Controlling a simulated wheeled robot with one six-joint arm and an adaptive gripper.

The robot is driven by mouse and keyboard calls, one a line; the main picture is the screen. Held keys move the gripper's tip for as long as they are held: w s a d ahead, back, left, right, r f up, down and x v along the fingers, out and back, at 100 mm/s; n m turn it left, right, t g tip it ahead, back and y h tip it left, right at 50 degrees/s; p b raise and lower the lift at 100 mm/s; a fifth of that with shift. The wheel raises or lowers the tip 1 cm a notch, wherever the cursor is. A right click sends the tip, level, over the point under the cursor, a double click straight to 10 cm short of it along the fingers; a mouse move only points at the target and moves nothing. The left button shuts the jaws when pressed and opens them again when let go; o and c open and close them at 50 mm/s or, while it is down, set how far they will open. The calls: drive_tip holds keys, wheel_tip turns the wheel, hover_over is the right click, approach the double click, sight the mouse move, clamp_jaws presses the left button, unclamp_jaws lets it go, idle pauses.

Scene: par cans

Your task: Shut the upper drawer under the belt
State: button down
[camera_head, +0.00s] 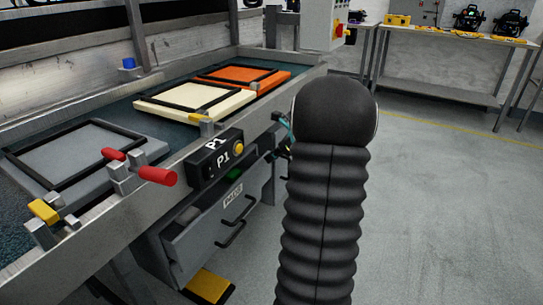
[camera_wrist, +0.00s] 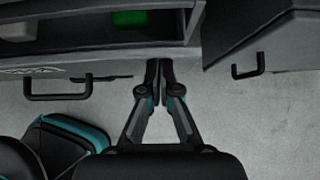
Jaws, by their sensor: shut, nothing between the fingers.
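The upper drawer (camera_head: 205,223) under the belt has a grey front with a PADS label and a dark bar handle. It looks pulled out, with its inside showing from above and a green thing (camera_head: 234,174) in it. In the wrist view, the drawer front (camera_wrist: 120,66) crosses the upper left, with its handle (camera_wrist: 58,88) at left and the green thing behind the rim. My gripper (camera_wrist: 158,68) is shut and empty, by the right end of the drawer front. I cannot tell whether it touches. In the head view, my arm hides most of my gripper.
Another dark handle (camera_wrist: 248,66) is on a grey unit at the wrist view's right. A lower handle (camera_head: 231,236) and a yellow pedal (camera_head: 208,286) are below the drawer. The belt (camera_head: 110,113) carries framed panels. The floor (camera_head: 430,190) at right is clear.

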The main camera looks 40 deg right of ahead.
drive_tip(key=s+d+f+p+v, duration=0.1)
drive_tip(key=s+f+v, duration=0.1)
drive_tip(key=v, duration=1)
drive_tip(key=b, duration=0.9)
approach(249, 176)
drive_tip(key=x, duration=0.3)
drive_tip(key=s+f+x, duration=0.1)
drive_tip(key=x, duration=0.1)
drive_tip(key=shift+w+f, duration=0.2)
drive_tip(key=shift+w+a, duration=0.2)
drive_tip(key=shift+w, duration=0.45)
drive_tip(key=shift+r+p, duration=0.1)
drive_tip(key=shift+p, duration=0.25)
